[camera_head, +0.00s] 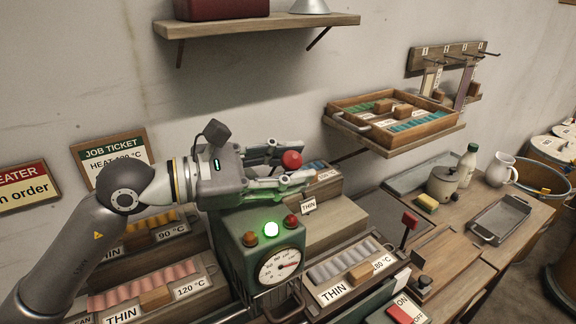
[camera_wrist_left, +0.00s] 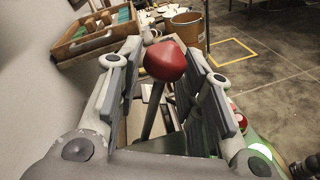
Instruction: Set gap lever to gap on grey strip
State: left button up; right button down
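My left gripper (camera_head: 305,164) is open above the green machine (camera_head: 236,238). A lever with a round red knob (camera_head: 291,160) stands between its fingers. In the left wrist view the knob (camera_wrist_left: 165,62) sits between the open fingers (camera_wrist_left: 168,85), near their tips. Its dark stem (camera_wrist_left: 154,108) slopes down between them, with gaps visible on both sides. The lever's base and any gap scale are hidden. Hanging strips show on the wall rack, one pale (camera_head: 431,80) and one greyish-purple (camera_head: 466,86); their markings are too small to read. My right gripper is not in view.
The machine has a lit green lamp (camera_head: 271,229) and a dial (camera_head: 279,267). Trays of rolls (camera_head: 345,262) crowd around it. A red-topped lever (camera_head: 410,219) and an ON/OFF switch (camera_head: 406,309) stand to the right. A wall shelf holds a wooden tray (camera_head: 436,127).

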pick_arm(q)
jog(key=shift+o, duration=0.6)
jog(key=shift+a, duration=0.15)
jog(key=v, duration=1.1)
jog(key=shift+s+a, duration=0.2)
jog(key=shift+a, duration=0.1)
